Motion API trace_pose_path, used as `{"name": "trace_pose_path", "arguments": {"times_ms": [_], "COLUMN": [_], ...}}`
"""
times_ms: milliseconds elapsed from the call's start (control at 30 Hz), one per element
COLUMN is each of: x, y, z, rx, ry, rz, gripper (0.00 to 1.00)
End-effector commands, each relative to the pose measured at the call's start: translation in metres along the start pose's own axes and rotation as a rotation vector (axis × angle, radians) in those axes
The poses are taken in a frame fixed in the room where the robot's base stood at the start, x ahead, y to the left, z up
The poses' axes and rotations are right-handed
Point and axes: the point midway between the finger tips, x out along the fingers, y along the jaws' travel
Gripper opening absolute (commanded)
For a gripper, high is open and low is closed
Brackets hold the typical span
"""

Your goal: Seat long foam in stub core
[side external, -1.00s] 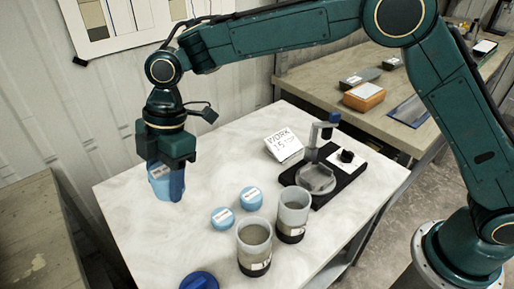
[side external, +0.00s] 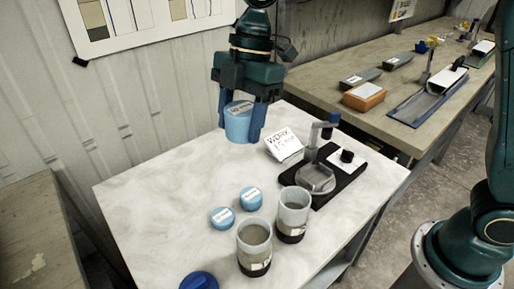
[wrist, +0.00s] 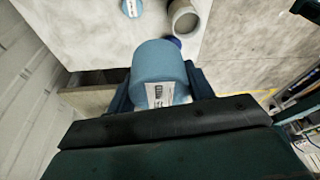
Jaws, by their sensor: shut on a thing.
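My gripper (side external: 247,118) is shut on a tall light-blue foam cylinder (side external: 238,121) with a white label, held in the air above the back of the table. In the wrist view the foam (wrist: 158,68) sits between the fingers. Two clear-walled core tubes with dark bases and label bands stand upright at the front: a nearer, larger-looking one (side external: 254,246) and another (side external: 292,215) behind it to the right. I cannot read which is the stub core. Two short blue foams (side external: 222,217) and (side external: 250,199) lie left of the tubes.
A blue cap (side external: 199,281) lies at the table's front edge. A black-based fixture with a post (side external: 325,165) and a white sign (side external: 284,146) stand at the back right. The white table's (side external: 160,205) left half is clear.

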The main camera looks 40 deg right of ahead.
Motion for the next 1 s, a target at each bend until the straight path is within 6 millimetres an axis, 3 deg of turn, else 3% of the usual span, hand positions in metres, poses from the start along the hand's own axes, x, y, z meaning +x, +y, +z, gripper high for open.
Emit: {"name": "trace_pose_path", "arguments": {"times_ms": [200, 500, 1000], "x": [-0.032, -0.053, -0.048], "y": [-0.041, -0.082, -0.090], "z": [0.027, 0.046, 0.050], "rx": [-0.001, -0.004, -0.006], "ry": [-0.002, -0.007, -0.005], "rz": [0.004, 0.002, -0.001], "gripper": [0.31, 0.31, 0.31]}}
